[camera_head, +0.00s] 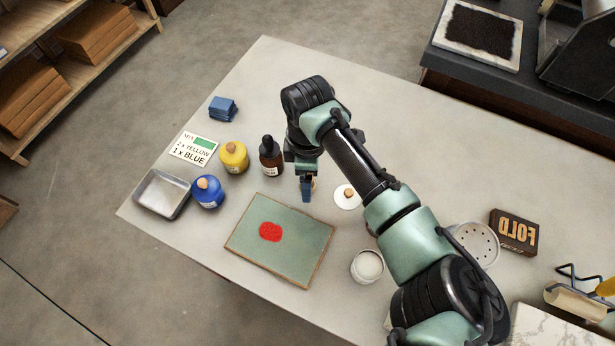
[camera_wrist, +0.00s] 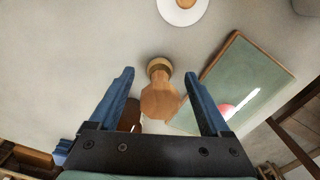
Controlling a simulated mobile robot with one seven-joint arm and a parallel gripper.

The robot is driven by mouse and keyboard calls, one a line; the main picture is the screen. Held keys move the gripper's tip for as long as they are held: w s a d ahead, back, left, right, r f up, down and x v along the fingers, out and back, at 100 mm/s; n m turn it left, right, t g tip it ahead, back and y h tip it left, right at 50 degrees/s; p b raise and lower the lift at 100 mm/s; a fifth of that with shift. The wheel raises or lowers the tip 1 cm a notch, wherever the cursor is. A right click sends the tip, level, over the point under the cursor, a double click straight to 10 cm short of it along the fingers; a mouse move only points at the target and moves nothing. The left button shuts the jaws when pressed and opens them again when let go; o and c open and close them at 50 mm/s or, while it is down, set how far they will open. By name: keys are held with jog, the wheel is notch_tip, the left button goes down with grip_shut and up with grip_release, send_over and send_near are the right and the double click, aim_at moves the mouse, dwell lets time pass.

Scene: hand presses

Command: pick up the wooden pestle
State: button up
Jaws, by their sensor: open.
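The wooden pestle (camera_wrist: 160,100) is a pale brown turned piece with a rounded, wide end and a narrower neck with a ringed end. In the wrist view it lies in the gap between the two blue fingers of my gripper (camera_wrist: 159,76), with space on both sides. In the head view my gripper (camera_head: 306,190) points down at the table behind the green board, and only a sliver of the pestle (camera_head: 314,184) shows beside the blue finger. The rest is hidden. My gripper is open; no finger contact with the pestle shows.
A white disc with a wooden knob (camera_head: 348,197) lies close to the right. The green board (camera_head: 292,262) with a red patch lies in front. A dark dropper bottle (camera_head: 270,157), yellow jar (camera_head: 233,157) and blue jar (camera_head: 207,191) stand left; a white cup (camera_head: 367,266) stands front right.

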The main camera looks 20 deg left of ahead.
jog(key=shift+c, duration=0.3)
grip_shut()
